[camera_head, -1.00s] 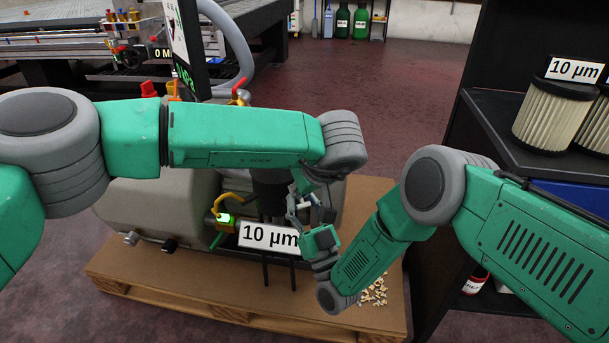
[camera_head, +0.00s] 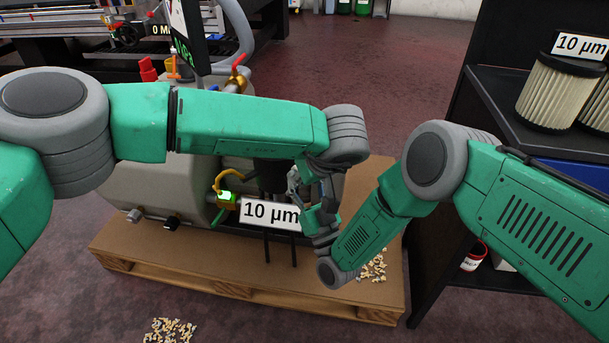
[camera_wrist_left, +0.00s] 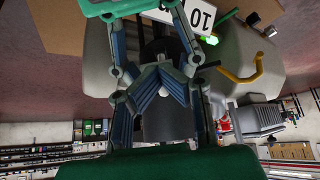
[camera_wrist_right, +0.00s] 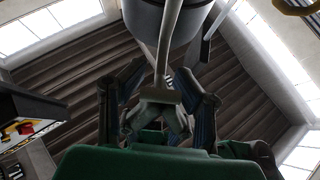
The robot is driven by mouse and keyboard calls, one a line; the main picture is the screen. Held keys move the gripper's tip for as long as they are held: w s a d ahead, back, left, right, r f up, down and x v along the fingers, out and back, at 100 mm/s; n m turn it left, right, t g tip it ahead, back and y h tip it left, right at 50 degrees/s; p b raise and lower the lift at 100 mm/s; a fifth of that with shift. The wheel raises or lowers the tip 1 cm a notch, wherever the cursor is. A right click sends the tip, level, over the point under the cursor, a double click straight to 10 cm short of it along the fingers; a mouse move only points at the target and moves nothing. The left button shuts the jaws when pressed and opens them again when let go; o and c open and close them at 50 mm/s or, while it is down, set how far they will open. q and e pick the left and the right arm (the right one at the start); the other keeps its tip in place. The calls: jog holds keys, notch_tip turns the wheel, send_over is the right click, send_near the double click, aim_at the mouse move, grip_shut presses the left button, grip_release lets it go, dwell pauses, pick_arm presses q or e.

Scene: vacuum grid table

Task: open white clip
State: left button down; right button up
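A pale strip, which looks like the white clip (camera_wrist_right: 167,45), runs down beside a dark cylindrical housing (camera_wrist_right: 168,16) in the right wrist view. Its wider lower end lies at the fingertips of my right gripper (camera_wrist_right: 162,112); whether they close on it is unclear. My left gripper (camera_wrist_left: 160,75) has its finger pads drawn together in front of the dark housing (camera_wrist_left: 165,120). A small white spot shows at the pads. In the head view both grippers meet near the housing (camera_head: 271,174), largely hidden by my arms.
The grey machine (camera_head: 150,190) stands on a wooden pallet (camera_head: 190,270). A "10 µm" sign (camera_head: 270,214) and a yellow-handled valve (camera_head: 226,194) are left of the grippers. A dark shelf (camera_head: 500,100) with a pleated filter (camera_head: 552,92) stands at the right. Small pale pieces lie on the pallet and floor.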

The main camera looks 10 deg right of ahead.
jog(key=o, duration=0.4)
jog(key=shift+d, duration=0.1)
